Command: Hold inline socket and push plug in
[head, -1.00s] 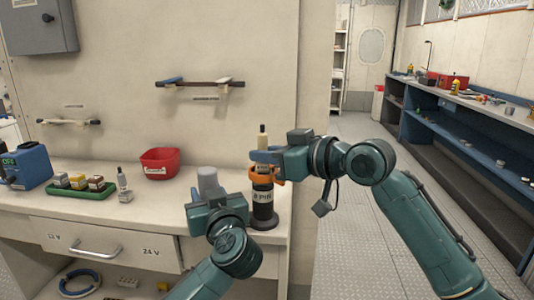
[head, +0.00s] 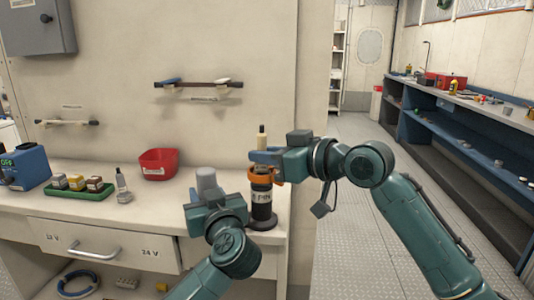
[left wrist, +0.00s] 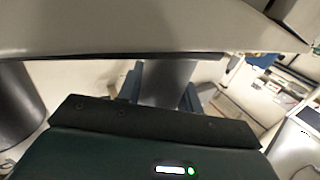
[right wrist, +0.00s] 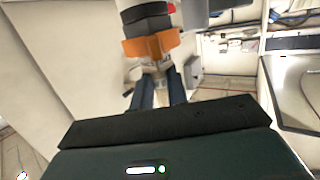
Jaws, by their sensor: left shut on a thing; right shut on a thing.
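A black cylinder (head: 262,210) with a white PIN label stands upright on a wide dark foot at the bench's right end. An orange collar (head: 258,178) sits near its top. Above it is a beige piece with a dark tip (head: 262,140), apparently the plug. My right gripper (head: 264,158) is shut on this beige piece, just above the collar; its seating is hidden. In the right wrist view the orange collar (right wrist: 150,46) lies just beyond the fingers. My left gripper (head: 208,192) is shut on a grey cylinder (head: 207,178), left of the black one; it also shows in the left wrist view (left wrist: 165,82).
A red bin (head: 158,164), a small bottle (head: 123,187), a green tray (head: 78,190) with several small blocks and a blue box (head: 28,167) stand on the bench to the left. A rail (head: 198,85) is on the wall behind.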

